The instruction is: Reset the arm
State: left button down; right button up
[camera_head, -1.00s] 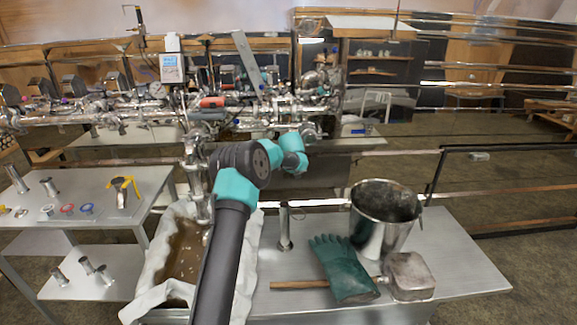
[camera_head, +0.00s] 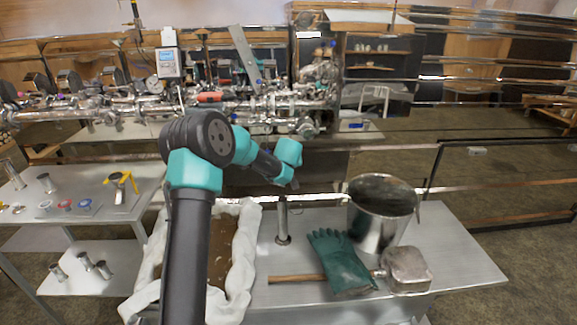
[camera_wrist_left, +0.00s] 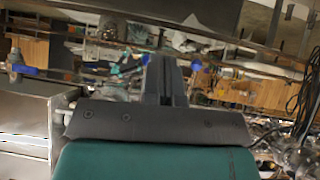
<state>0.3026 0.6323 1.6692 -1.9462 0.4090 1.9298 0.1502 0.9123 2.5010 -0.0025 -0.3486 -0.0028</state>
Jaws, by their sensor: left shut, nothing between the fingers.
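My left arm rises from the bottom of the head view in front of the lined tub, with its teal and black wrist joints in the middle of the picture. The gripper's fingers cannot be made out there. In the left wrist view, my left gripper (camera_wrist_left: 166,80) shows as dark grey fingers close together above a grey and teal body. It is shut and empty, away from any object. My right gripper is in neither view.
A steel table (camera_head: 455,262) holds a metal bucket (camera_head: 372,225), a green glove (camera_head: 342,262), a mallet (camera_head: 405,268) and a small metal cylinder (camera_head: 283,222). A tub with a white liner (camera_head: 241,262) holds brown liquid. Pipework (camera_head: 270,108) runs behind.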

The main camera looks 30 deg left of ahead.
pick_arm(q)
jog(key=shift+s+d, duration=0.4)
jog(key=shift+s, duration=0.25)
